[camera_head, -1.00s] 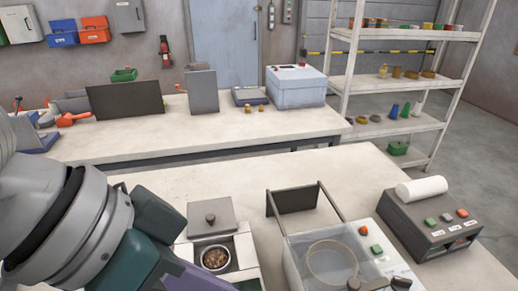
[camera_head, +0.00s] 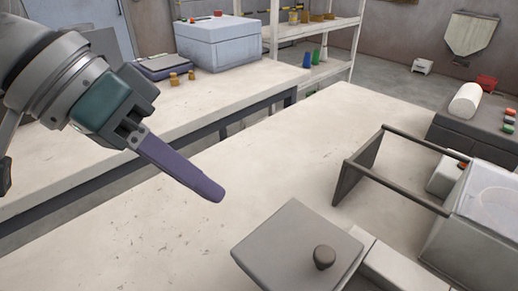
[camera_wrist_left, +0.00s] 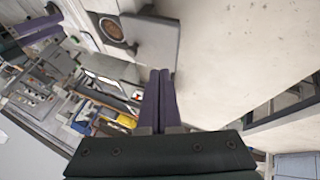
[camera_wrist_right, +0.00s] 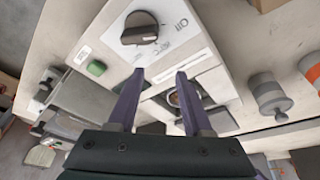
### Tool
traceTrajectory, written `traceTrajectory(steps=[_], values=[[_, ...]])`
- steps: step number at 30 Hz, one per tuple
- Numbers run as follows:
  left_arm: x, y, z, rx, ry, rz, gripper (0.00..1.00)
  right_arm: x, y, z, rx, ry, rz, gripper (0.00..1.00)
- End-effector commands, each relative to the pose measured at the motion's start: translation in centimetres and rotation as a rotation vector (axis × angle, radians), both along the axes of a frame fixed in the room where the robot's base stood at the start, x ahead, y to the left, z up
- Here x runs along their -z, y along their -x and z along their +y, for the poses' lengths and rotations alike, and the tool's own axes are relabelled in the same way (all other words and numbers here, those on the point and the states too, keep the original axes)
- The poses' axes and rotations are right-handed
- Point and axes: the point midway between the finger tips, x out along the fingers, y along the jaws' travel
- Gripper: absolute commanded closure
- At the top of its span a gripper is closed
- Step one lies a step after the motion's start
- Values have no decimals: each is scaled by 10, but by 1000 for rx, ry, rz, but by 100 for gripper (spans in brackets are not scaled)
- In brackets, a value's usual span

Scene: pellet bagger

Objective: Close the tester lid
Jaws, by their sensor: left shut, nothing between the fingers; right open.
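The tester lid is a flat grey square plate with a dark round knob (camera_head: 289,252), tilted open at the bottom of the head view. In the left wrist view the lid (camera_wrist_left: 155,42) stands beside the pale tester (camera_wrist_left: 88,18), whose round pellet-filled opening (camera_wrist_left: 111,28) is uncovered. My left gripper (camera_head: 212,192) is shut and empty. It hangs above the bare table, up and left of the lid, not touching it. My right gripper (camera_wrist_right: 159,74) is open with nothing between its fingers, over a pale housing with a black dial (camera_wrist_right: 140,28). It is outside the head view.
A dark-framed machine with two rails (camera_head: 415,145) and a clear-topped box (camera_head: 485,205) stands right of the lid. A dark unit with a white roll (camera_head: 465,102) is behind it. A second table holds a blue-grey box (camera_head: 217,43). The table left of the lid is clear.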

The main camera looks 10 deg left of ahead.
Motion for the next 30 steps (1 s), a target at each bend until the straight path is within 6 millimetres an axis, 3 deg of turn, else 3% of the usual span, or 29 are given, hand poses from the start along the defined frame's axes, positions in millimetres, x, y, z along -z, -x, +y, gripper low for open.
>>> traceTrajectory(steps=[5,15,22,30], values=[[18,-3,-15,3,2,2,100,0,0,-4,-3,13,-1,50],[77,-17,-56,2,1,2,100,9,0,-5,-5,16,0,50],[75,-5,-85,4,-1,0,100,-3,1,-4,-4,12,2,50],[76,-3,-93,2,-2,-2,100,-4,1,-2,-2,6,2,50]])
